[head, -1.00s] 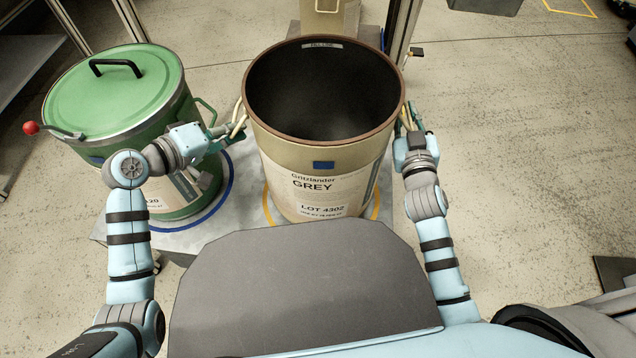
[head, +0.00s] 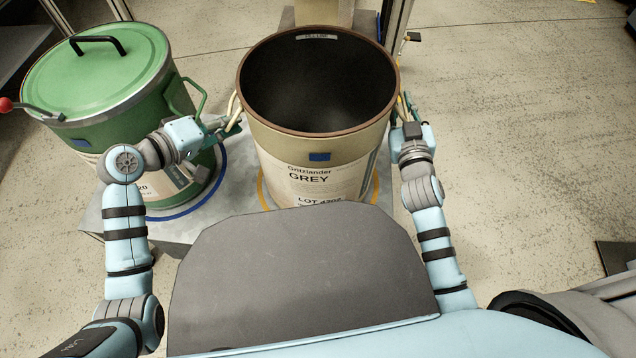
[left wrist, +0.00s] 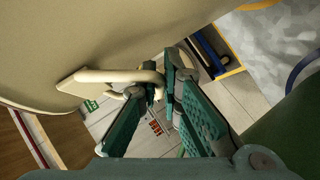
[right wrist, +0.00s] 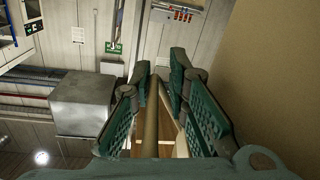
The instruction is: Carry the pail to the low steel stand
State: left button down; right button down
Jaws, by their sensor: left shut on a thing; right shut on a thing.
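The pail (head: 320,155) is an open beige drum with a dark inside, brown rim and a label reading GREY. It is upright over a yellow ring on a grey platform (head: 238,172); I cannot tell whether its base touches, as my body hides it. My left gripper (head: 228,122) is shut on its left handle, a beige loop in the left wrist view (left wrist: 120,76). My right gripper (head: 402,118) is shut on the right handle, a bar in the right wrist view (right wrist: 152,115). I cannot make out a separate low steel stand.
A green lidded drum (head: 105,75) with a red-knobbed lever stands close at the left, by a blue ring. A beige object (head: 322,12) and metal posts (head: 396,20) are behind the pail. Open concrete floor (head: 510,130) lies to the right, with a dark item (head: 616,258) at its edge.

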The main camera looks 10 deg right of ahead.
pick_arm(q)
jog(key=c, duration=2.1)
grip_release()
jog(key=shift+f, duration=0.4)
jog(key=shift+c, duration=0.2)
pick_arm(e)
jog(key=c, duration=1.9)
grip_release()
jog(key=shift+f, duration=0.3)
pick_arm(q)
jog(key=o, duration=0.4)
jog(key=shift+r, duration=0.25)
jog(key=shift+c, duration=0.2)
pick_arm(e)
jog(key=o, duration=0.4)
jog(key=shift+r, duration=0.15)
jog(key=shift+c, duration=0.2)
pick_arm(q)
jog(key=shift+s, duration=0.1)
jog(key=v, duration=0.8)
pick_arm(e)
jog(key=s+a, duration=0.1)
jog(key=s, duration=1.1)
jog(key=shift+a, duration=0.3)
